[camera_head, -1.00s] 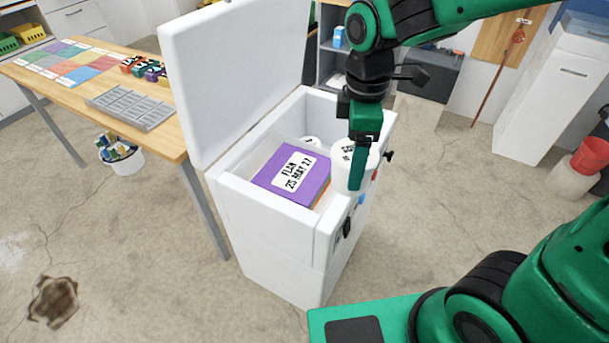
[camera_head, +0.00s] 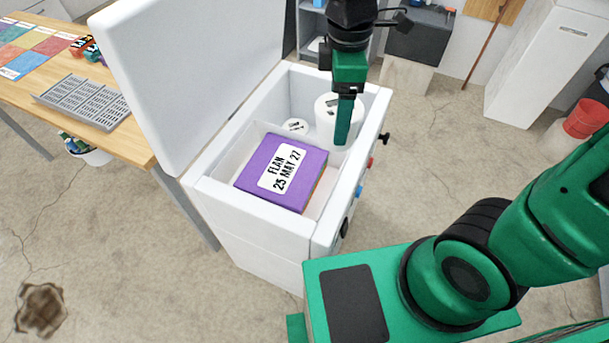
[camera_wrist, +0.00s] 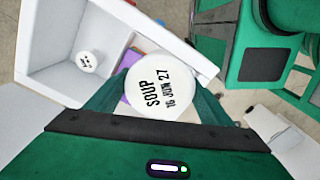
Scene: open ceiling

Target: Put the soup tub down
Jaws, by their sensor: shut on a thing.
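The soup tub (camera_wrist: 158,86) is a white round tub with a lid marked "SOUP 16 JUN 27" in the wrist view. In the head view the tub (camera_head: 325,122) shows at the right side of the open white chest freezer (camera_head: 327,236), partly behind a green finger. My gripper (camera_head: 343,122) points down and is shut on the tub, with one finger (camera_wrist: 100,98) on each side of it. The tub is upright, at or just below rim height. Its base is hidden, so I cannot tell whether it touches the floor of the compartment.
A smaller white lidded tub (camera_head: 296,126) stands in the far compartment, left of the soup tub. The raised lid (camera_head: 190,75) bounds the left.

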